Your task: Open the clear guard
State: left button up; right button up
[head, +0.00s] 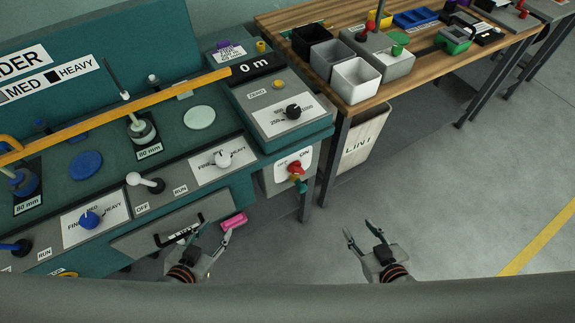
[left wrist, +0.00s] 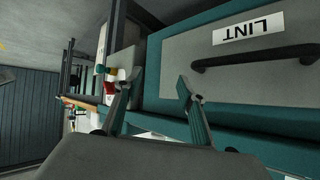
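A long yellow-orange bar (head: 120,110) runs across the teal machine's top, over the dials and spindles. It may be the edge of the clear guard; I cannot make out a clear panel itself. My left gripper (head: 212,232) is open and empty in front of the machine's lower front, well below the bar. In the left wrist view its two fingers (left wrist: 157,88) are spread apart, with a grey LINT drawer front (left wrist: 195,62) and its dark handle (left wrist: 255,56) beyond. My right gripper (head: 359,229) is open and empty over the floor, away from the machine.
A pink block (head: 234,220) shows beside my left gripper's fingertip. Knobs and a white-ball lever (head: 134,179) stick out of the machine front. A red-and-green switch (head: 296,170) is on its right end. A wooden bench (head: 430,72) holds bins. The floor at right is clear.

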aim_at(20, 152)
jog(key=k+l, duration=0.15)
jog(key=k, duration=0.75)
